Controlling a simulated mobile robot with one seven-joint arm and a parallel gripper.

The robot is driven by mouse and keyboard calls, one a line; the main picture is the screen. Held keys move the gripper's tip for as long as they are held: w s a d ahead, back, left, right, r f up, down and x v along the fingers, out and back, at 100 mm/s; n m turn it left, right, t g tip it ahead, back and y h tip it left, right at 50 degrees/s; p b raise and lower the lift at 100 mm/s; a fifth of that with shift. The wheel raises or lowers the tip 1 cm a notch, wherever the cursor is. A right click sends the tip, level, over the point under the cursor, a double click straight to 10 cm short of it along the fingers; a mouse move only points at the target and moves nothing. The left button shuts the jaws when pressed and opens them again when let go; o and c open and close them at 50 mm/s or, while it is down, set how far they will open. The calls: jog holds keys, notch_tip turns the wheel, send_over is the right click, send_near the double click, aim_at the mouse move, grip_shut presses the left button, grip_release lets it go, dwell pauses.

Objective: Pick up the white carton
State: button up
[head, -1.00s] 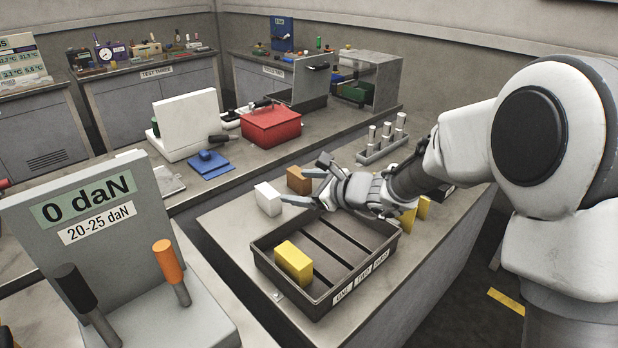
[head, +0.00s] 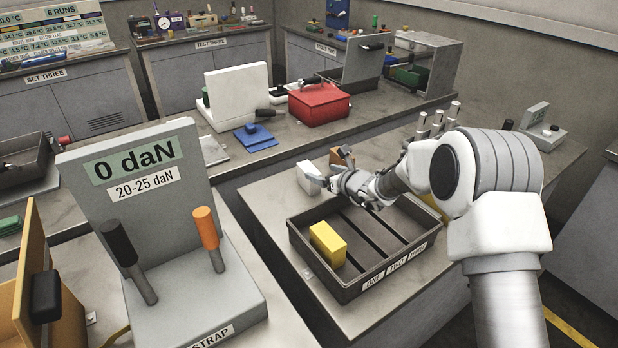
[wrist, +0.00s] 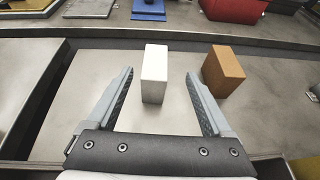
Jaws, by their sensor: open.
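The white carton (head: 308,177) stands upright on the grey bench behind the divided tray. In the wrist view the white carton (wrist: 154,74) lies ahead, between the lines of the two open fingers. In the wrist view my gripper's fingertips (wrist: 159,72) are on either side of the carton's near part, with a gap on each side. No contact shows.
A brown carton (wrist: 223,70) stands close to the right of the white one. The black divided tray (head: 298,240) holds a yellow carton (head: 327,244) in its left compartment. A red box (head: 318,105) sits on the bench behind. Bare bench lies left of the white carton.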

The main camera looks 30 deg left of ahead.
aim_at(310, 169)
jog(key=shift+x, duration=1.1)
jog(key=x, duration=0.4)
jog(key=shift+s+a+f+p, duration=0.1)
jog(key=shift+s+f+p, duration=0.15)
jog(key=shift+s+p, duration=0.05)
jog(key=shift+w+a+f, duration=0.2)
jog(key=shift+w+a, duration=0.1)
jog(key=shift+a, duration=0.2)
grip_shut()
jog(key=shift+r, duration=0.1)
